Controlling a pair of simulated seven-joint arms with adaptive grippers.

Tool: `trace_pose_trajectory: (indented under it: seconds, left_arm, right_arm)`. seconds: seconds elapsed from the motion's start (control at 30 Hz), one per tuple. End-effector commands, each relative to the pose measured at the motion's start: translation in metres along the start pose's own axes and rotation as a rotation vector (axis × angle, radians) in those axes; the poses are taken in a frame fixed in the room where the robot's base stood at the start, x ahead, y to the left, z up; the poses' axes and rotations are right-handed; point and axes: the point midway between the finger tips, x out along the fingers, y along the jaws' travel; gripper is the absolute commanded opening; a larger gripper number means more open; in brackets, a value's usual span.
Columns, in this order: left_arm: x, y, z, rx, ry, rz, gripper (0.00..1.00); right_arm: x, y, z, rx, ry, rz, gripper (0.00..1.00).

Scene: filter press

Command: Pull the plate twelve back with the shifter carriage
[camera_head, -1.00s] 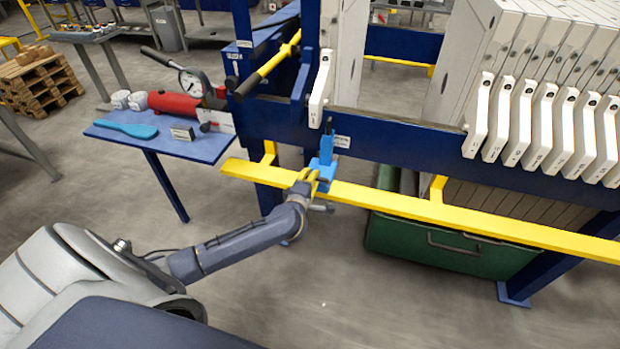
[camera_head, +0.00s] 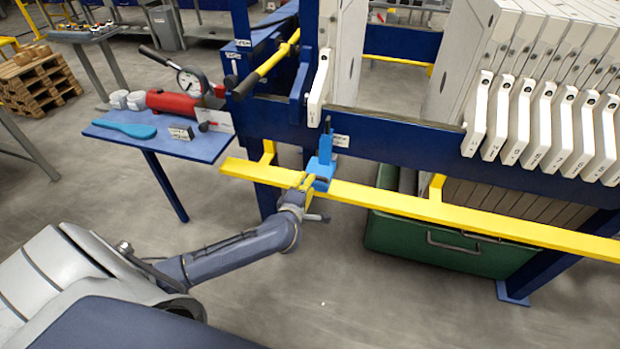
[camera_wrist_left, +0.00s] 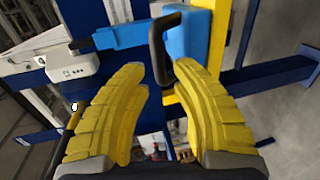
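The blue shifter carriage (camera_head: 321,172) sits on the yellow rail (camera_head: 400,205), below a single white plate handle (camera_head: 320,88) at the left of the press. Its black handle loop (camera_wrist_left: 165,45) shows in the left wrist view. My left gripper (camera_head: 305,182) is at the carriage. In the wrist view its yellow fingers (camera_wrist_left: 172,85) are spread apart, with the lower part of the loop between their tips. I see no finger closed on it. Several white plates (camera_head: 545,120) stand at the right; I cannot tell which is plate twelve. My right gripper is out of view.
A blue side shelf (camera_head: 170,146) holds a red pump cylinder (camera_head: 174,103), a gauge and a light-blue scraper (camera_head: 125,129). A green bin (camera_head: 435,245) stands under the press. The blue press beam (camera_head: 400,140) runs above the rail. The floor in front is clear.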

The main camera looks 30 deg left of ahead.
Motion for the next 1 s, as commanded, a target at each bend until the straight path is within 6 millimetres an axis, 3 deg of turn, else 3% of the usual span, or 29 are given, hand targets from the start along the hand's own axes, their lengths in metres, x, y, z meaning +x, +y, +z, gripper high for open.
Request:
trace_pose_trajectory:
  seconds: [0.2, 0.43, 1.0]
  left_arm:
    - [-0.039, -0.001, 0.0, 0.0, -0.001, -0.001, 0.25]
    - [-0.065, 0.0, 0.0, 0.0, -0.002, -0.001, 0.25]
    - [-0.075, 0.0, 0.0, 0.0, 0.0, 0.0, 0.25]
  right_arm:
    - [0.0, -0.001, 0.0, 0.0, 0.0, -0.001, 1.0]
    - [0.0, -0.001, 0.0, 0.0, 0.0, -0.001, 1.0]
    - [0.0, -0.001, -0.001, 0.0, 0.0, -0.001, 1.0]
